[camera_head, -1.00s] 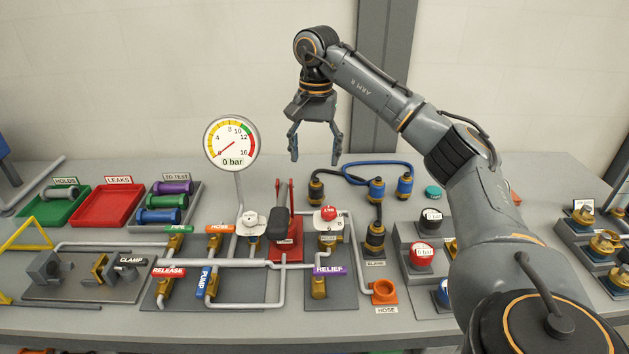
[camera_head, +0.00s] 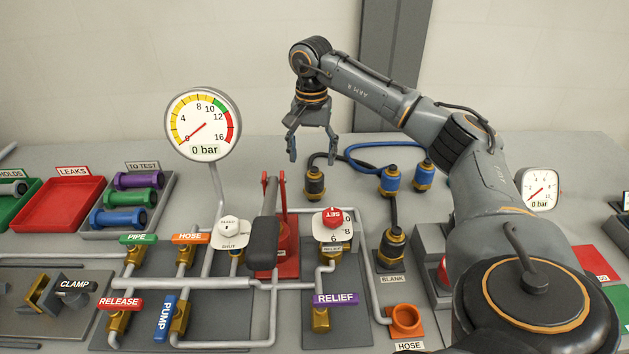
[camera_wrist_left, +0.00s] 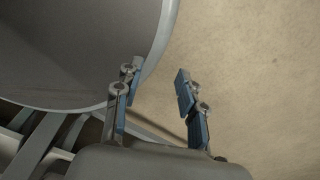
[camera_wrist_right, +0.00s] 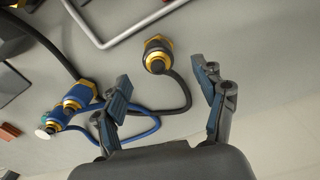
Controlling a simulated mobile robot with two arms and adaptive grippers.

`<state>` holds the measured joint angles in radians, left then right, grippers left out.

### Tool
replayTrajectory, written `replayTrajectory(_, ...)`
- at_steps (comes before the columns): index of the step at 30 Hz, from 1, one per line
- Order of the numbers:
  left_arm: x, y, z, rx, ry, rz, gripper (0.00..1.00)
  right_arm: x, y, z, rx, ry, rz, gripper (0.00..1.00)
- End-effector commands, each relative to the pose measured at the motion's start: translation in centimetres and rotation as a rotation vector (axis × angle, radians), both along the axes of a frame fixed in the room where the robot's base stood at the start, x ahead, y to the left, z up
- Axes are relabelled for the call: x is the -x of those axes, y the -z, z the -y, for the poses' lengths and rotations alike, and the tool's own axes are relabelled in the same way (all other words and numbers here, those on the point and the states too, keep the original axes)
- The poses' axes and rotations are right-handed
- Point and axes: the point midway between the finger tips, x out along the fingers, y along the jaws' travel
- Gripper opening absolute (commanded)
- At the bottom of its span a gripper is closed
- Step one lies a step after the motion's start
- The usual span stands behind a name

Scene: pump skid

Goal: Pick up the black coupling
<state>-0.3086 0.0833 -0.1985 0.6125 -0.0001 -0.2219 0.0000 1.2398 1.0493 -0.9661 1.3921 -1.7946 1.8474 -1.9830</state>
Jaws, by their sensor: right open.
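A black coupling (camera_head: 315,185) with a gold band stands on the bench below my right gripper, a black hose curving from its top. It also shows in the right wrist view (camera_wrist_right: 157,62), ahead of the fingers and apart from them. A second black coupling (camera_head: 392,248) with gold bands stands by the BLANK label, with a black hose rising from it. My right gripper (camera_head: 312,148) is open, empty and pointing down above the bench. My left gripper (camera_wrist_left: 160,105) is open and empty in the left wrist view; it is out of the head view.
Two blue couplings (camera_head: 390,180) (camera_head: 424,174) with a blue hose stand right of the first black coupling. An orange hose port (camera_head: 405,321) is nearer.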

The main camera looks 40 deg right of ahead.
Motion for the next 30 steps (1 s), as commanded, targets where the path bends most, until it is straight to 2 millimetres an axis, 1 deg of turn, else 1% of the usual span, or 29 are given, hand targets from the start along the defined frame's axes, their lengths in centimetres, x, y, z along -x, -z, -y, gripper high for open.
replayTrajectory(1, -0.3, -0.1, 0.0, 0.001, 0.000, 0.005, 0.40, 0.1, 0.6, 0.0, 0.000, 0.000, -0.002, 0.71)
replayTrajectory(8, -1.9, -0.6, 0.4, 0.006, -0.001, 0.031, 0.40, 0.1, 2.2, 0.3, 0.000, 0.000, -0.002, 0.71)
replayTrajectory(12, -2.0, -1.2, 0.5, 0.007, 0.000, 0.031, 0.40, 0.3, 4.3, 0.8, 0.001, 0.002, -0.004, 0.71)
replayTrajectory(16, -1.7, -1.2, 0.5, 0.007, 0.000, 0.026, 0.40, 0.2, 6.0, 0.7, 0.001, 0.001, -0.001, 0.71)
replayTrajectory(19, -1.4, -1.2, 0.5, 0.007, 0.000, 0.022, 0.40, 0.2, 6.5, 0.7, 0.001, 0.001, -0.001, 0.71)
replayTrajectory(25, -1.1, -1.2, 0.5, 0.007, 0.001, 0.017, 0.40, 0.2, 6.5, 0.7, 0.001, 0.000, 0.001, 0.71)
replayTrajectory(26, -1.1, -1.2, 0.5, 0.007, 0.001, 0.017, 0.40, 0.2, 6.5, 0.7, 0.001, 0.000, 0.001, 0.65)
replayTrajectory(27, -1.1, -1.2, 0.5, 0.007, 0.001, 0.017, 0.40, 0.2, 6.5, 0.7, 0.000, 0.000, 0.000, 0.56)
replayTrajectory(29, -1.1, -1.2, 0.5, 0.007, 0.001, 0.017, 0.40, 0.2, 6.5, 0.7, -0.001, 0.000, 0.001, 0.44)
replayTrajectory(30, -1.1, -1.2, 0.5, 0.007, 0.001, 0.017, 0.40, 0.2, 6.5, 0.7, -0.001, 0.000, 0.001, 0.36)
